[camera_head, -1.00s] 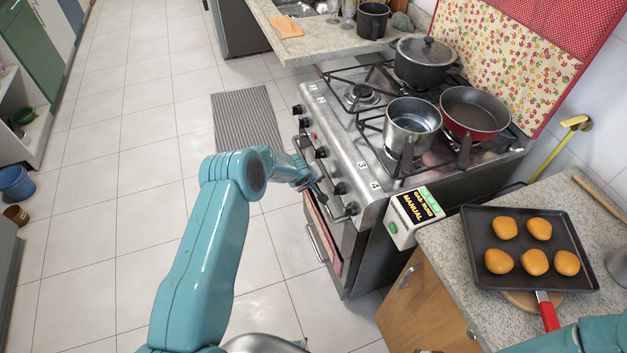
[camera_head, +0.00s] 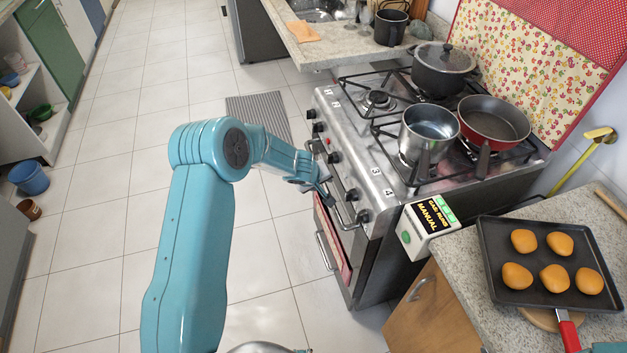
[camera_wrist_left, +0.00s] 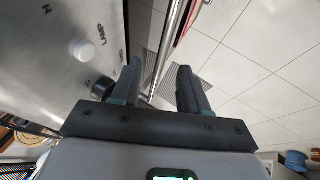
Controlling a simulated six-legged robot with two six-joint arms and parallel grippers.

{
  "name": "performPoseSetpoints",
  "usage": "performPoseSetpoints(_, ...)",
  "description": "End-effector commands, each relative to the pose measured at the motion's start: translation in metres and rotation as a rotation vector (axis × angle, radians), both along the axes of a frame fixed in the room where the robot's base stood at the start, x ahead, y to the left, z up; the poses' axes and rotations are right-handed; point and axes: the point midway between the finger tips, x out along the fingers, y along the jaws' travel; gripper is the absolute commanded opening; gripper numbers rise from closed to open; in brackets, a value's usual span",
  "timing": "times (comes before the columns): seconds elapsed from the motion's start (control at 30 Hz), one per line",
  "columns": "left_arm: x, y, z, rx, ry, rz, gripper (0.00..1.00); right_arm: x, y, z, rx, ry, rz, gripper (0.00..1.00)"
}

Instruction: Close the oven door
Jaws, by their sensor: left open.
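The stainless oven (camera_head: 375,250) stands right of centre in the head view, with knobs along its front. Its door (camera_head: 333,245) shows as a narrow strip with a red-edged panel and a handle bar (camera_head: 326,251); how far open it stands is hard to tell. My left gripper (camera_head: 322,190) is at the oven's front, by the knobs and the door's top edge. In the left wrist view the left gripper (camera_wrist_left: 163,85) is open, and a metal bar (camera_wrist_left: 170,40) runs beyond and between its fingers. Contact cannot be told.
Pots (camera_head: 428,135) and a red pan (camera_head: 493,122) sit on the stovetop. A tray of buns (camera_head: 552,295) lies on the right counter (camera_head: 455,270), beside a gas timer box (camera_head: 430,228). Tiled floor (camera_head: 110,190) to the left is open, with a grey mat (camera_head: 258,115).

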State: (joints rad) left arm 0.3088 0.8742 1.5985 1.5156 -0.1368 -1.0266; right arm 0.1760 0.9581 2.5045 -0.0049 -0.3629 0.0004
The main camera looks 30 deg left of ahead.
Motion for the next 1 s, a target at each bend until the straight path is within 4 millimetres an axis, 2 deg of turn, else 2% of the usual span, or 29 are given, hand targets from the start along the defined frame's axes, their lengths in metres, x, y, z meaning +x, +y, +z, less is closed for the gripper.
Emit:
performPoseSetpoints(0.03, -0.007, 0.0, 0.014, 0.001, -0.001, -0.002, 0.44, 0.0, 0.0, 0.001, 0.0, 0.0, 0.0, 0.43)
performPoseSetpoints(0.1, -0.016, -0.001, 0.029, 0.001, -0.002, 0.0, 0.44, 0.0, 0.0, 0.004, 0.0, -0.001, 0.0, 0.43)
performPoseSetpoints(0.3, -0.034, -0.001, 0.054, 0.001, 0.0, 0.002, 0.44, 0.0, 0.0, 0.009, 0.0, -0.001, 0.0, 0.43)
performPoseSetpoints(0.47, -0.039, -0.002, 0.059, 0.001, 0.001, 0.003, 0.44, 0.0, 0.0, 0.01, 0.0, -0.001, 0.0, 0.43)
performPoseSetpoints(0.93, -0.039, -0.002, 0.059, 0.001, 0.001, 0.003, 0.44, 0.0, 0.0, 0.01, 0.0, 0.0, 0.0, 0.43)
performPoseSetpoints(1.0, -0.038, -0.007, 0.057, -0.001, 0.003, -0.006, 0.44, 0.0, 0.0, 0.01, 0.0, 0.0, 0.0, 0.43)
